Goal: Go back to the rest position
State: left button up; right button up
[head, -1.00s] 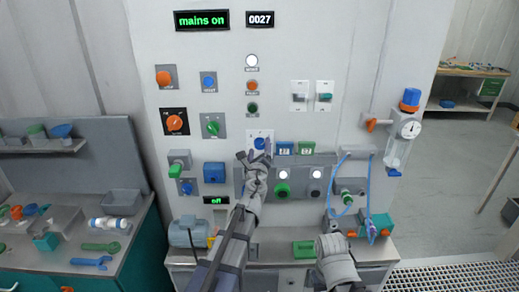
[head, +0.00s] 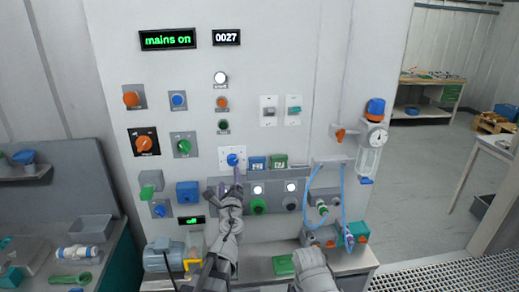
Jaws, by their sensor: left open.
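My left gripper (head: 224,184) is open and empty in the head view, in front of the wall panel (head: 300,50). Its fingers point up, just below the blue knob (head: 232,160) on a white plate. One fingertip overlaps the lower part of that plate; I see no grip on the knob. Part of my right arm shows at the bottom centre, but its gripper is not visible.
The panel carries several knobs, lamps and switches. A bench ledge below it holds a blue-grey motor (head: 163,255) and a green block (head: 283,265). Open floor (head: 425,180) lies to the right.

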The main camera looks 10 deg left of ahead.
pick_arm(q)
jog(key=s+d+f+n+g+y+b, duration=0.25)
jog(key=s+f+n+g, duration=0.75)
jog(key=f+n, duration=0.55)
jog(key=s+d+f+n+g+h, duration=0.1)
jog(key=s+d+f+g+h, duration=0.2)
jog(key=s, duration=0.6)
jog(key=s+d+f+n+g+h, duration=0.2)
jog(key=s+d+f+g+h, duration=0.1)
jog(key=s+d+f, duration=0.4)
jog(key=s+d+g, duration=0.1)
jog(key=s+d, duration=0.1)
jog(key=d, duration=0.1)
jog(key=shift+d+g, duration=0.15)
jog(key=shift+g, duration=0.15)
